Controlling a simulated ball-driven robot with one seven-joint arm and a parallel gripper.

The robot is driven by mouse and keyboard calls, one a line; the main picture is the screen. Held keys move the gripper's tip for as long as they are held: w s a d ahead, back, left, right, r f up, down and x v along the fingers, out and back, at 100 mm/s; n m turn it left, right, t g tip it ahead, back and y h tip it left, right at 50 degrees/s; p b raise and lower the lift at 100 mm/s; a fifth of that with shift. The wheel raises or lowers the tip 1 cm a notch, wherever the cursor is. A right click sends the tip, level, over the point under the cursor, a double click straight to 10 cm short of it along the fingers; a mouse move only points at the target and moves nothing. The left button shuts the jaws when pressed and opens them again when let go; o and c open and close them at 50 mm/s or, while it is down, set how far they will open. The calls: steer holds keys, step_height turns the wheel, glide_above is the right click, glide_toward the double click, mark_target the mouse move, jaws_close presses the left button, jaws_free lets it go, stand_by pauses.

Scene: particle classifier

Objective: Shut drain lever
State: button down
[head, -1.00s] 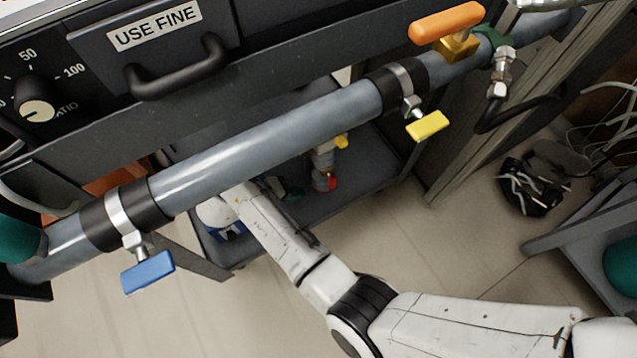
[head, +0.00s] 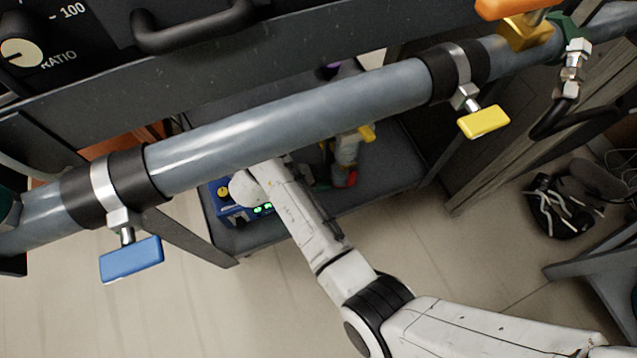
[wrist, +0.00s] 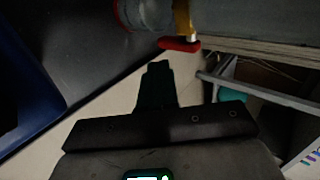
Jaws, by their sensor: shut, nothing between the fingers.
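A red lever (wrist: 180,44) on a yellow stem shows in the wrist view, above and right of my gripper's tips and apart from them. A small fitting with red (head: 350,179) and yellow (head: 367,132) parts shows under the big pipe in the head view, beyond my arm. I cannot tell for sure that it is the same valve. No label marks the drain lever. My gripper (wrist: 158,68) is shut and empty in the wrist view. In the head view its fingers are hidden behind the pipe and arm.
The thick grey pipe (head: 290,122) crosses above my arm. It carries clamps with a blue handle (head: 131,259) and a yellow handle (head: 484,122); an orange handle (head: 510,7) is at top right. A blue box (head: 231,213) sits on the lower shelf (head: 385,184). Floor is open below.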

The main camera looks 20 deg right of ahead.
mark_target(348, 183)
steer(key=b+x, duration=0.2)
steer(key=x, duration=0.4)
steer(key=shift+d+f, duration=0.1)
steer(key=shift+f, duration=0.05)
steer(key=shift+d+f+h, duration=0.15)
steer(key=shift+f+h, duration=0.1)
steer(key=shift+h, duration=0.55)
steer(key=shift+d, duration=0.1)
steer(key=shift+p+x, duration=1.55)
steer(key=shift+p, duration=0.4)
steer(key=shift+d, duration=0.1)
steer(key=shift+r, duration=0.1)
